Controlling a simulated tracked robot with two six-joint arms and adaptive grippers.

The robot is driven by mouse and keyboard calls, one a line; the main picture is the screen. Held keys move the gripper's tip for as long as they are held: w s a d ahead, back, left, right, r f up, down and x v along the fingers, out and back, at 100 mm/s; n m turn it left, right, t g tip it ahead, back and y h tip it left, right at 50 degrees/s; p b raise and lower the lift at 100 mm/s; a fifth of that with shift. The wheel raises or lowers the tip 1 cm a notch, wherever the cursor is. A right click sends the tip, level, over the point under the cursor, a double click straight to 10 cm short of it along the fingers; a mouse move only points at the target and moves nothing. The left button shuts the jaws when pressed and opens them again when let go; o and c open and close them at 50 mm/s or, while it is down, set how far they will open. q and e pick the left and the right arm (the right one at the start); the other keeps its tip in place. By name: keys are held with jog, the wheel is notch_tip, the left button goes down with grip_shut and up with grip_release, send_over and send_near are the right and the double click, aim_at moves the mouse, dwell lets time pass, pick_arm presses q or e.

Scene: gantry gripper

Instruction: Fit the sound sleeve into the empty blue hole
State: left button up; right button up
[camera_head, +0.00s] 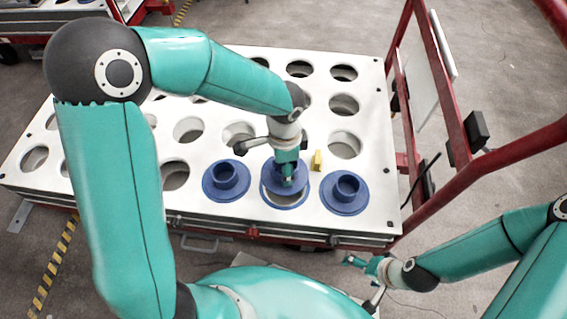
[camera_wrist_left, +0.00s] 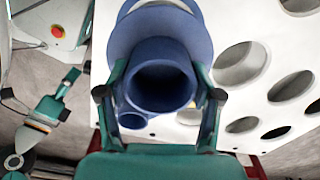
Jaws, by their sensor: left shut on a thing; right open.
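My left gripper (camera_head: 288,179) is shut on a blue flanged sleeve (camera_head: 269,178), just above the blue-rimmed hole (camera_head: 285,207) in the front row of the white plate. The sleeve covers the back part of this hole, and a bare strip shows at its front. In the left wrist view the sleeve (camera_wrist_left: 160,52) sits between both fingers, its round bore facing the camera. Whether it touches the rim is unclear. My right gripper (camera_head: 364,266) is open and empty, off the plate's front right.
Blue sleeves sit in the holes on the left (camera_head: 226,178) and right (camera_head: 345,191). A small yellow piece (camera_head: 317,160) stands behind the blue-rimmed hole. The white plate (camera_head: 375,130) has several open holes. A red frame (camera_head: 440,90) rises at the right.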

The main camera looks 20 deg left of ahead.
pick_arm(q)
jog(key=shift+f+b, duration=1.3)
jog(key=shift+f, duration=0.7)
jog(key=shift+f+b, duration=1.15)
jog(key=shift+f, duration=0.45)
jog(key=o, duration=1.4)
jog(key=shift+r, duration=0.1)
notch_tip(320, 180, up, 12)
jog(key=shift+f, duration=0.1)
